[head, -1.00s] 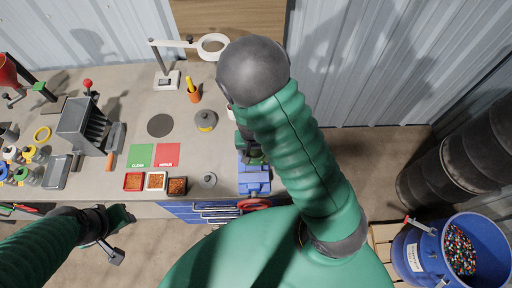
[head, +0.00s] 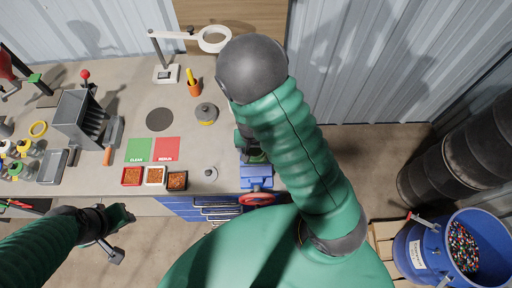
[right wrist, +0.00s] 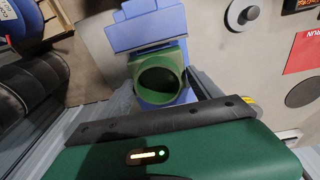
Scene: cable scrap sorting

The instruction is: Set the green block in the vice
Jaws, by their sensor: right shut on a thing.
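The green block (right wrist: 158,78) has a large round dark opening and shows in the right wrist view against the blue vice (right wrist: 138,34). Blue shows on both the far and near sides of the block; I cannot tell whether it rests in the jaws or hangs just above them. My right gripper (right wrist: 160,88) is shut on the block, with grey fingers on either side. In the head view the vice (head: 257,178) stands at the bench's front edge, and my right arm hides much of the block. My left gripper (head: 124,216) is off the bench front, its fingers unclear.
Three small trays of bits, one of them red (head: 131,176), and a small round grey disc (head: 211,174) lie left of the vice. Green (head: 139,150) and red (head: 166,149) mats lie behind them. A blue barrel (head: 455,250) stands at the lower right.

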